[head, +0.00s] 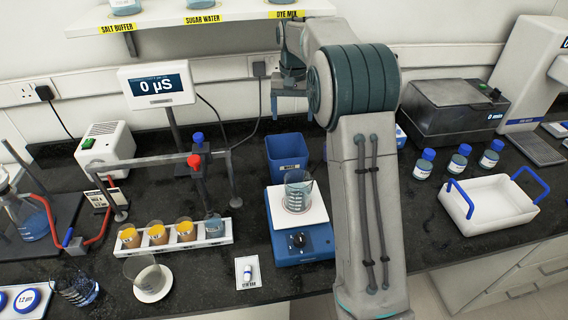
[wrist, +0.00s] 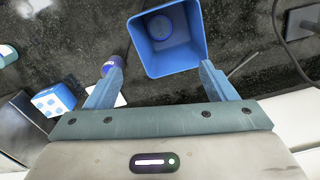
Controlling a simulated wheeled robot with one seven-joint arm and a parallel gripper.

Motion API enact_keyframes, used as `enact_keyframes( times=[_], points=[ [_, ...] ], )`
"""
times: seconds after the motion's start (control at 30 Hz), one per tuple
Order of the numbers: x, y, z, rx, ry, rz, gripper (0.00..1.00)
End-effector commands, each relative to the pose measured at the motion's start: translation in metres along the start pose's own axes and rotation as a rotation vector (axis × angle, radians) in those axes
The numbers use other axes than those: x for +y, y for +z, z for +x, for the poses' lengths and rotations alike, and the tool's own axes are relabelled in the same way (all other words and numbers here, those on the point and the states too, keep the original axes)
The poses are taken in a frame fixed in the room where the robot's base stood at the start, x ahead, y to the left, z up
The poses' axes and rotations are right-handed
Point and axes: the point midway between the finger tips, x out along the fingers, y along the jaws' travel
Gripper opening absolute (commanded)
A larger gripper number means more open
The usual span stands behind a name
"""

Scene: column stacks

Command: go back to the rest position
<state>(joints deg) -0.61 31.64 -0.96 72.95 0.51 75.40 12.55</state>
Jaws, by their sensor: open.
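My gripper (wrist: 162,90) is open in the wrist view, its two fingers spread wide with nothing between them. In that view the blue waste bin (wrist: 190,65) lies beyond the fingertips, with a round dark-blue item (wrist: 160,27) at its bottom. In the head view my gripper (head: 291,115) hangs above and behind the blue bin (head: 286,155), below the shelf. My arm covers part of the bench behind it. A glass beaker (head: 298,190) stands on the white plate of the blue stirrer (head: 303,242), in front of the bin.
A shelf (head: 240,17) with bottles is close to my arm. A conductivity meter (head: 156,85) and a rod stand (head: 196,165) are to the left. A white tray with blue handles (head: 480,228), several blue-capped bottles (head: 458,160) and a dark water bath (head: 452,105) are to the right.

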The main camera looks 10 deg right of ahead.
Motion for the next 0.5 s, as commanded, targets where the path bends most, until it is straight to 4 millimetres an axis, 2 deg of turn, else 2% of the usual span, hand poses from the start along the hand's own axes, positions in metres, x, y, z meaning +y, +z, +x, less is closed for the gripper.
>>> enact_keyframes(
  times=[0.1,0.2,0.5],
  points=[
    [0.000,-0.001,-0.016,0.002,0.000,0.000,0.78],
    [0.000,0.000,-0.022,0.001,0.000,0.000,0.78],
    [0.000,0.000,-0.025,-0.001,0.000,0.000,0.78]
  ],
)
